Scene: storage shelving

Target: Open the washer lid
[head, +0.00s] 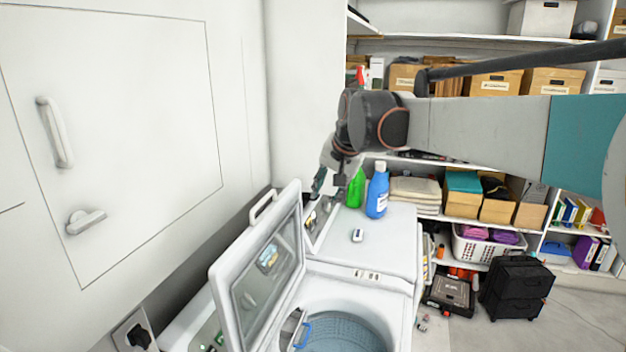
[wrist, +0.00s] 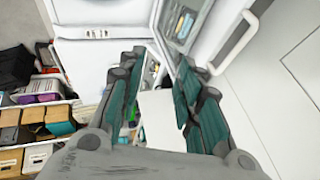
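The white washer (head: 390,288) stands low in the head view. Its lid (head: 230,268) is swung up and tilted at the left, showing the round drum opening (head: 345,328). The lid handle (head: 262,207) is on the lid's upper edge, and also shows in the wrist view (wrist: 234,45) at the upper right. My gripper (head: 318,186) is above and behind the lid's upper edge in the head view, apart from the handle. In the wrist view, my gripper (wrist: 158,75) has its teal-padded fingers spread, with nothing held between them.
A white cabinet wall (head: 130,130) is close on the left. Shelves with boxes, a laundry basket (head: 470,248) and a black case (head: 517,287) are at right.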

